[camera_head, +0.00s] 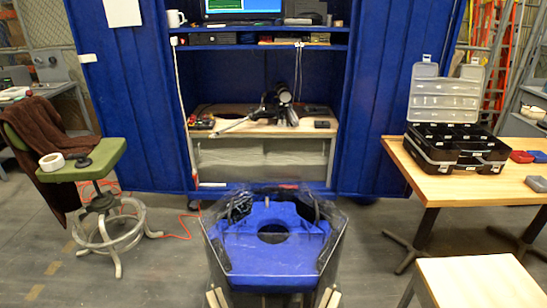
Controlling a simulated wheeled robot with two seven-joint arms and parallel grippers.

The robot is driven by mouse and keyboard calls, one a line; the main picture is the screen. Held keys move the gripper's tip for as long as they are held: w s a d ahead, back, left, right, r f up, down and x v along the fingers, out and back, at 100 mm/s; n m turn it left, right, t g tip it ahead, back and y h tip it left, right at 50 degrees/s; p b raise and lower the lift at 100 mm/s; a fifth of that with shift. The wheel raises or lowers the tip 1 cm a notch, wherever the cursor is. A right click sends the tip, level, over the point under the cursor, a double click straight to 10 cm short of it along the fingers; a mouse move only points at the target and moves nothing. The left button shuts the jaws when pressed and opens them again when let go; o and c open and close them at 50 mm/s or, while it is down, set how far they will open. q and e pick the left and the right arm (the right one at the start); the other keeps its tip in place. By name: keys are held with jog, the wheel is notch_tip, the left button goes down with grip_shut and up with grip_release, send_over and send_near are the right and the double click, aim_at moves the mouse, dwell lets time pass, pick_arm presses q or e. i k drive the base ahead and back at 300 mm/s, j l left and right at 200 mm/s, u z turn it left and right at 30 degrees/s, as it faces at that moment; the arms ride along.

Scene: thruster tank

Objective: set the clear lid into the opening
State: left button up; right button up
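A clear, many-sided tank (325,262) stands at the bottom middle, close in front of me. In it, or seen through its walls, is a blue part (290,245) with a round dark opening (272,233). Dark cables (238,208) lie along its far left side. I cannot pick out a separate clear lid; whether one lies on the tank is hard to tell through the clear walls. Pale strips (217,297) show at the bottom edge on both sides of the tank; I cannot tell what they belong to. I recognise neither of my grippers in this view.
A wooden table (410,160) at the right holds an open black case (455,148) with a clear-panelled lid. A pale tabletop (475,282) is at the lower right. A green stool (105,158) stands left. A blue cabinet (130,90) with a wooden bench is behind.

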aim_at(268, 203)
jog(key=k+z, duration=0.15)
jog(key=k, duration=0.25)
jog(key=k+l+z, duration=0.2)
jog(key=k, duration=0.25)
jog(key=k+l+z, duration=0.15)
jog(key=k, duration=0.25)
jog(key=i+j+z, duration=0.15)
jog(key=j+z, duration=0.15)
jog(key=i+j+z, duration=0.15)
jog(key=j+z, duration=0.15)
jog(key=j, duration=0.15)
jog(key=i+j+z, duration=0.1)
jog(key=j+z, duration=0.2)
jog(key=i+j, duration=0.1)
jog(key=j, duration=0.5)
jog(key=i+j, duration=0.1)
jog(key=j, duration=0.5)
jog(key=i+j, duration=0.1)
jog(key=j, duration=0.5)
jog(key=i+j, duration=0.1)
jog(key=j, duration=0.45)
jog(key=i+j, duration=0.1)
jog(key=j, duration=0.5)
